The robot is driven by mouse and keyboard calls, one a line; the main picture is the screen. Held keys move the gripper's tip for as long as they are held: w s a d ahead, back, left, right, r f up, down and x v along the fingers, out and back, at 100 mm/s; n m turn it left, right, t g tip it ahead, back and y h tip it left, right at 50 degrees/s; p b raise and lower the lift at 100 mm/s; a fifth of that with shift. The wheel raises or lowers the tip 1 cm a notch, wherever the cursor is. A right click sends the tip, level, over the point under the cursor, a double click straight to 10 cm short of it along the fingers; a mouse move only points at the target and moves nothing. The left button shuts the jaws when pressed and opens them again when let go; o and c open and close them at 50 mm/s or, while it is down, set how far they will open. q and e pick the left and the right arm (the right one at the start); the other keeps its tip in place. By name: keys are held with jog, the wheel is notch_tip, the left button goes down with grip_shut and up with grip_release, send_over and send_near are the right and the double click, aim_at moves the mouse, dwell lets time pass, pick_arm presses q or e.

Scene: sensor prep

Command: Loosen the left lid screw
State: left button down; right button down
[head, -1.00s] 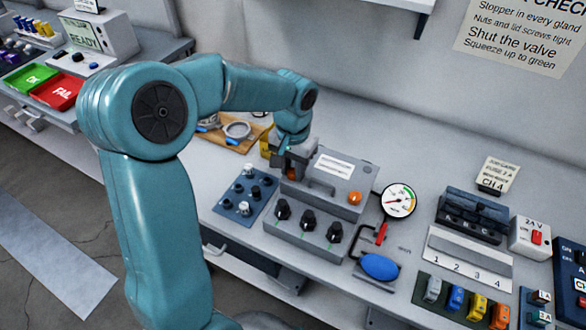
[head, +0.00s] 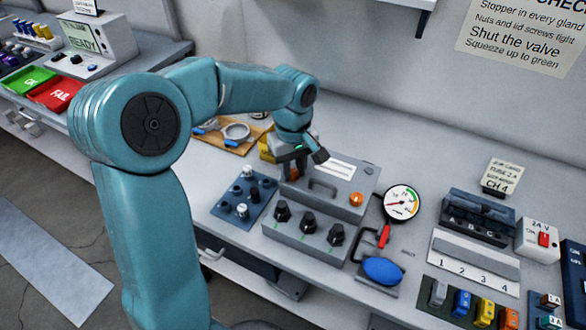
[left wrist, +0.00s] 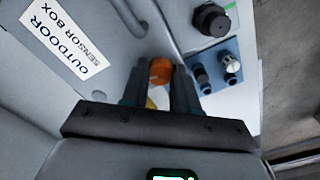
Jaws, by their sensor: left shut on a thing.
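The grey sensor box (head: 345,203) stands on the bench with a label and a handle on its lid. Its left lid screw, an orange knob (left wrist: 161,70), sits between the fingers of my left gripper (left wrist: 160,85) in the left wrist view. In the head view my left gripper (head: 291,170) points down over the lid's left end, shut on that screw and mostly hiding it. The right lid screw (head: 356,199) is orange, uncovered and seated in the lid's right end. My right gripper is not in view.
Black knobs (head: 308,221) line the box's front. A blue plate of stoppers (head: 243,197) lies to its left. A pressure gauge (head: 401,203) and a blue squeeze bulb (head: 382,271) are to its right. A wooden board with clamps (head: 232,138) lies behind left.

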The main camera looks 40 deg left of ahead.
aim_at(293, 172)
pick_arm(q)
jog(key=shift+n, duration=1.6)
jog(key=shift+b, duration=0.3)
jog(key=c, duration=0.8)
grip_release()
jog(key=shift+c, duration=0.2)
jog(key=shift+r, duration=0.1)
notch_tip(293, 172, up, 16)
jog(key=p, duration=0.2)
jog(key=shift+p, duration=0.3)
